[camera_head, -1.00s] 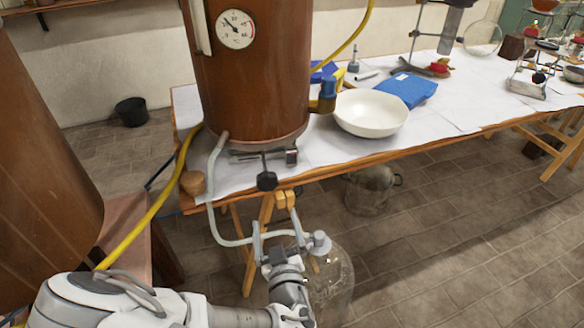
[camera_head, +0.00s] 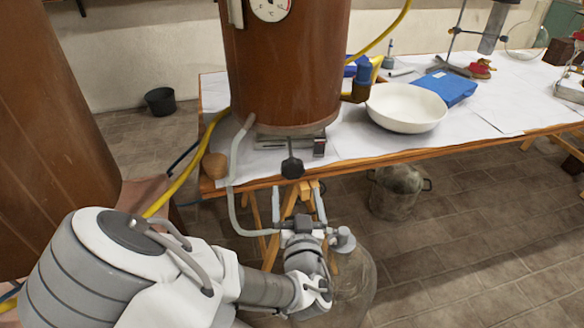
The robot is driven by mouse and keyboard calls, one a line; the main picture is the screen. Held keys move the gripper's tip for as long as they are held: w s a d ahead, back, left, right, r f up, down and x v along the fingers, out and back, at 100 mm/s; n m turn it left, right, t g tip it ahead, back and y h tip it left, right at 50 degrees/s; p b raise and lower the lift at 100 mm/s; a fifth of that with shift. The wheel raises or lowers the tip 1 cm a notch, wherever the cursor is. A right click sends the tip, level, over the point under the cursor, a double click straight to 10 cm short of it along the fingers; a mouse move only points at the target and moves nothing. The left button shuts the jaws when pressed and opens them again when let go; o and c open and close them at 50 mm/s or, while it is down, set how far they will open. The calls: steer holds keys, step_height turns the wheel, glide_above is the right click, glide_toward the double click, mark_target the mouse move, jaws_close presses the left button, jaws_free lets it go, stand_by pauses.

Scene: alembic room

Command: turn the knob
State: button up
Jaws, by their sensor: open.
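A black knob (camera_head: 292,168) sticks out on a short stem from the metal base under the brown cylindrical vessel (camera_head: 285,75), at the table's front edge. My gripper (camera_head: 303,190) is open, its fingers pointing toward the table edge. Its tips appear just below and slightly right of the knob in the picture. Nothing is seen between the fingers. Whether they touch the knob or how far short of it they are cannot be told from this view. The knob's turn position is unclear.
A white bowl (camera_head: 406,108) and a blue packet (camera_head: 444,88) stand right of the vessel. A grey hose (camera_head: 232,180) and yellow hose (camera_head: 188,160) run at left. A glass vessel (camera_head: 352,280) is below my gripper.

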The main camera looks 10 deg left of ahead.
mark_target(292, 159)
steer(key=b+x, duration=0.2)
steer(key=x, duration=1.1)
steer(key=shift+w, duration=0.2)
steer(key=c, duration=1.3)
steer(key=shift+n, duration=0.4)
